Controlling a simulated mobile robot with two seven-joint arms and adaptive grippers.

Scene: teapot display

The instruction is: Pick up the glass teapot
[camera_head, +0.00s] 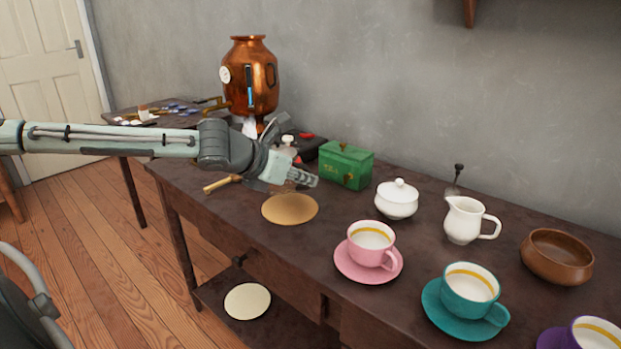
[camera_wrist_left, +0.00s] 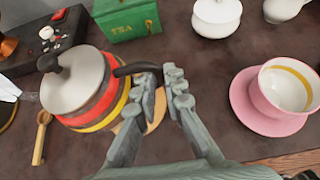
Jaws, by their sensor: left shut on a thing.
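The teapot (camera_wrist_left: 98,88) shows in the left wrist view, left of my fingers. It has a pale grey lid with a dark knob, and its body shows red, yellow and dark bands. Its dark handle (camera_wrist_left: 136,69) reaches right, between my fingertips. My left gripper (camera_wrist_left: 160,82) is shut on this handle. In the head view my left gripper (camera_head: 304,178) is above the table, and the wrist hides most of the teapot behind it. I cannot tell whether the teapot's base touches the table. My right gripper is not in view.
A round tan mat (camera_head: 290,209) lies in front of my gripper. A green tea box (camera_head: 345,165) and white lidded bowl (camera_head: 397,199) stand close on the right. A pink cup (camera_head: 371,243), teal cup (camera_head: 468,291) and white jug (camera_head: 463,220) are farther right. A copper urn (camera_head: 249,76) stands behind.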

